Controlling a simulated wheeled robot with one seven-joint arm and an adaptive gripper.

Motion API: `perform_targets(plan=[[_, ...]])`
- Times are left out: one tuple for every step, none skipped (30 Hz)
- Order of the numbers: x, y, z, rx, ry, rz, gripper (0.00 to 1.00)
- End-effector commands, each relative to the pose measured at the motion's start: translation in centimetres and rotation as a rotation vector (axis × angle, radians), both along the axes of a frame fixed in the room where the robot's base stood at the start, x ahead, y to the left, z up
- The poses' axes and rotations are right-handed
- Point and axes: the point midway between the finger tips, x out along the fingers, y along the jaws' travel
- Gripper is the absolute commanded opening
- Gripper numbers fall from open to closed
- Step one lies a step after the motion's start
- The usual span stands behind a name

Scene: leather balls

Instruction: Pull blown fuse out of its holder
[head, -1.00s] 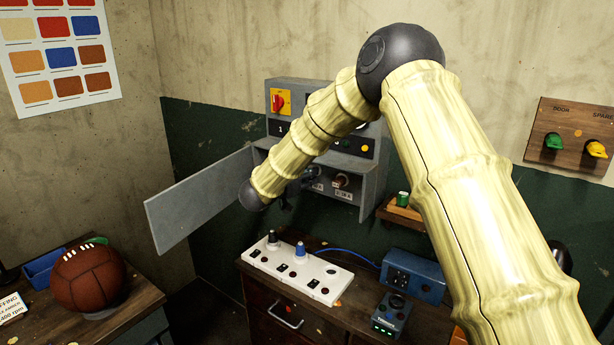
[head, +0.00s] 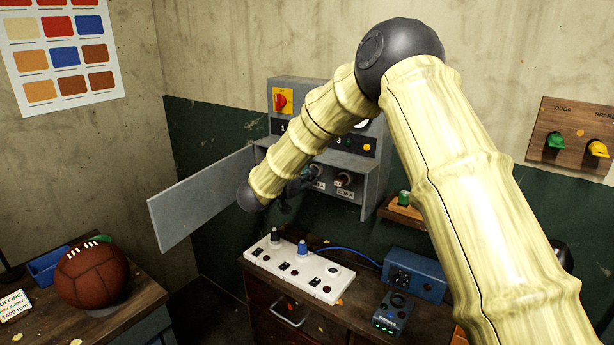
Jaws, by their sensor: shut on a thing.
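The grey fuse box (head: 372,187) hangs on the back wall with its lower compartment open. Two round dark fuse holders sit side by side inside, the left one (head: 318,171) and the right one (head: 345,179), with pale labels under them. My gripper (head: 297,186) is small and dark, partly hidden by my arm, just in front and to the left of the left holder. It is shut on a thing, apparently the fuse. The fuse itself is too small and dark to make out, and I cannot tell whether it still touches the holder.
The box's grey door (head: 202,198) stands open to the left, near my wrist. A red-yellow switch (head: 282,100) is above. Below, a bench (head: 345,305) carries a white socket panel (head: 298,270), a blue unit (head: 414,275) and a small tester (head: 392,312). A ball (head: 92,275) sits left.

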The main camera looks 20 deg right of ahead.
Motion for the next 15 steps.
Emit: perform_targets(plan=[[-0.07, 0.13, 0.05, 0.0, 0.0, 0.0, 0.02], [-0.12, 0.19, 0.05, 0.0, 0.0, 0.0, 0.02], [-0.18, 0.27, 0.06, 0.0, 0.0, 0.0, 0.02], [-0.23, 0.33, 0.06, 0.0, 0.0, 0.0, 0.02], [-0.28, 0.4, 0.06, 0.0, 0.0, 0.0, 0.02], [-0.34, 0.47, 0.07, 0.0, 0.0, 0.0, 0.02], [-0.39, 0.53, 0.07, -0.001, -0.001, 0.0, 0.02], [-0.44, 0.59, 0.07, -0.001, -0.001, 0.0, 0.02], [-0.51, 0.68, 0.07, -0.001, -0.001, 0.001, 0.02], [-0.55, 0.75, 0.08, -0.001, -0.001, 0.001, 0.02], [-0.6, 0.81, 0.08, -0.001, -0.001, 0.001, 0.02], [-0.66, 0.89, 0.08, -0.001, 0.0, 0.001, 0.02], [-0.71, 0.96, 0.08, -0.001, 0.0, 0.001, 0.02], [-0.75, 1.03, 0.07, -0.001, 0.0, 0.001, 0.02], [-0.82, 1.12, 0.08, -0.001, 0.0, 0.001, 0.02]])
